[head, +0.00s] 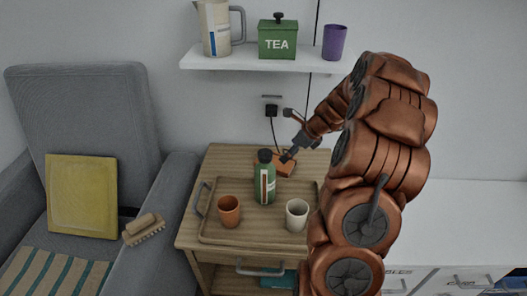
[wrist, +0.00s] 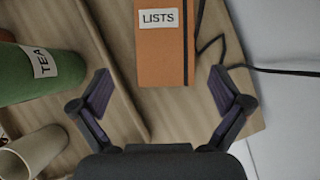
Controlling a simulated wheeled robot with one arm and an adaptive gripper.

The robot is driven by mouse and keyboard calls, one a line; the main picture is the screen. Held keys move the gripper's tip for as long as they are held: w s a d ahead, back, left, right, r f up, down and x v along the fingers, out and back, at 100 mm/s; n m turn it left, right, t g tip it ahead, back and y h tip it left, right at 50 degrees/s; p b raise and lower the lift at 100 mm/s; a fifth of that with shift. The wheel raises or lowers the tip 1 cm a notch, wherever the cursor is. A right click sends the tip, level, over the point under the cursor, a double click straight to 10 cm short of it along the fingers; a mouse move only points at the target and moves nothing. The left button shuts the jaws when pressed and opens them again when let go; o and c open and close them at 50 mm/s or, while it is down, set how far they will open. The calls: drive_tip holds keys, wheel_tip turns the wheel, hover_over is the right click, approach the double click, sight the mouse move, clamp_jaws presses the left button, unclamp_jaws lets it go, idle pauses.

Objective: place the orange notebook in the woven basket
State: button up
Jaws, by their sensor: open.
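The orange notebook (wrist: 160,58), with a "LISTS" label and a dark elastic band, lies on the wooden top of the side table. It lies just beyond the tray, and its far end is cut off by the top of the wrist view. In the head view the orange notebook (head: 285,169) is partly hidden by the green bottle and my gripper. My gripper (wrist: 163,93) is open and empty above the table, its two fingers spread to either side of the notebook's near edge; it also shows in the head view (head: 287,156). I see no woven basket in either view.
A green bottle (head: 265,183), an orange cup (head: 229,211) and a cream cup (head: 297,215) stand on the wooden tray (head: 250,237), left of my gripper in the wrist view. A black cord (wrist: 262,70) runs beside the notebook. The wall shelf (head: 255,65) hangs above.

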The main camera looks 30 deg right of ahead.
sight(276, 161)
drive_tip(key=shift+w+a+f, duration=0.1)
drive_tip(key=shift+w, duration=0.3)
drive_tip(key=shift+w+f, duration=0.25)
drive_tip(key=shift+x, duration=1.05)
drive_tip(key=b+x, duration=0.1)
drive_tip(key=x, duration=0.4)
drive_tip(key=shift+s+f, duration=0.1)
drive_tip(key=shift+s, duration=0.1)
drive_tip(key=c, duration=1.1)
drive_tip(key=shift+c, duration=0.2)
